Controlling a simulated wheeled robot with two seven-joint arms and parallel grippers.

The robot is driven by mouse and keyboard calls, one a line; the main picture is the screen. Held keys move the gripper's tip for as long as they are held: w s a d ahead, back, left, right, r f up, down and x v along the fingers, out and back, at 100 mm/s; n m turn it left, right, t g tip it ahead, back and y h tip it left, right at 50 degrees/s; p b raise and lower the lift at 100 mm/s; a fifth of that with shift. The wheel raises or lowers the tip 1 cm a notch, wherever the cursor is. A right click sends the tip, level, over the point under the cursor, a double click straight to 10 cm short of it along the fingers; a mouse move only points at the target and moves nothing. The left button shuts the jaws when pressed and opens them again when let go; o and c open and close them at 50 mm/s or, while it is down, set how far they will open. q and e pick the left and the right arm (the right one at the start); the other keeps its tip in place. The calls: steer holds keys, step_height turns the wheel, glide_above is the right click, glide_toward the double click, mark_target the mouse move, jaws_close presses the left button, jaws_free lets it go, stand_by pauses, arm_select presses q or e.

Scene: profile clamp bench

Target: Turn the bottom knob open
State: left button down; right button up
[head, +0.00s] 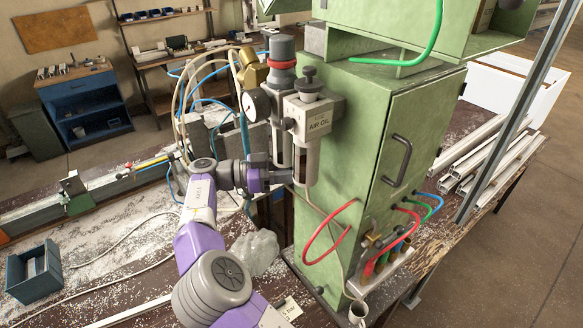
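An air service unit is mounted on the left side of the green cabinet (345,150). It has a grey regulator knob with a red ring (282,66), a round gauge (257,104) and a lubricator marked AIR OIL (318,125). Two bowls hang below; the lubricator bowl (311,160) is farther right. My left gripper (287,177), on the purple and grey arm, points right at the lower end of the left bowl (282,150). The bottom knob is not distinguishable; the gripper covers that spot. Finger opening and contact are unclear. My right gripper is out of view.
Red, blue and green hoses leave a manifold (378,262) at the cabinet's lower front. A red hose (306,250) loops left of it. A blue bin (34,272) stands left on the chip-strewn bench.

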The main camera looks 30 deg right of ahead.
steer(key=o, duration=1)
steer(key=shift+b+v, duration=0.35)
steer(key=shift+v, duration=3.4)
